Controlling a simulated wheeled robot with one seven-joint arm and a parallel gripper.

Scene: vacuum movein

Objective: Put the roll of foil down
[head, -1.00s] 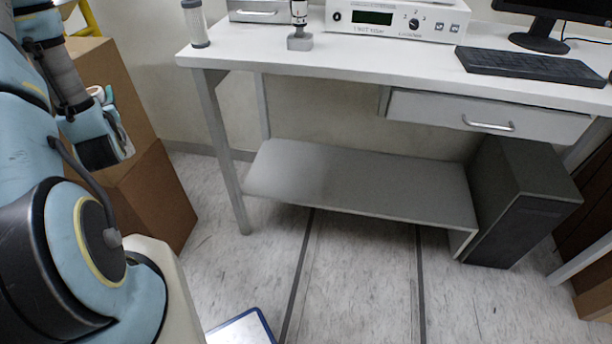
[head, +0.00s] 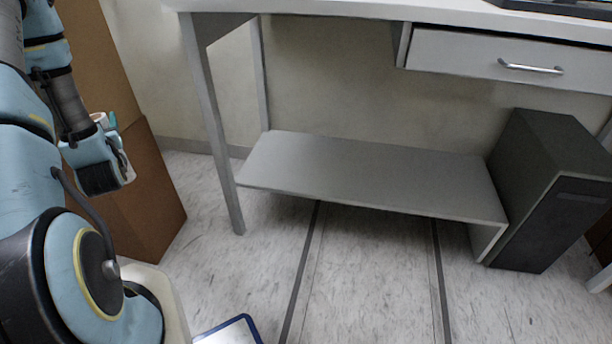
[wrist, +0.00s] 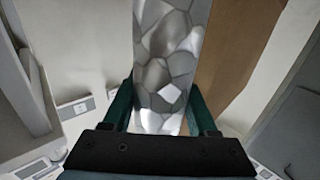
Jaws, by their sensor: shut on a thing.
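The roll of foil (wrist: 166,60) shows in the wrist view as a long strip with a silvery, crumpled-looking pattern. It runs from the top edge down between the fingers of my gripper (wrist: 163,100). The dark green fingers press on its left and right sides, so my gripper is shut on it. The far end of the roll is cut off by the picture's top edge. In the head view my arm hangs at the left, in front of brown boxes. A pale round end and a teal bit show above my wrist there; I cannot tell clearly what they are.
A white desk (head: 330,8) with a drawer (head: 500,62) stands ahead. Its low grey shelf (head: 370,172) is bare. A dark computer case (head: 545,190) stands at the right. A brown box (head: 150,190) is at the left. A blue-edged panel (head: 232,332) shows at the bottom.

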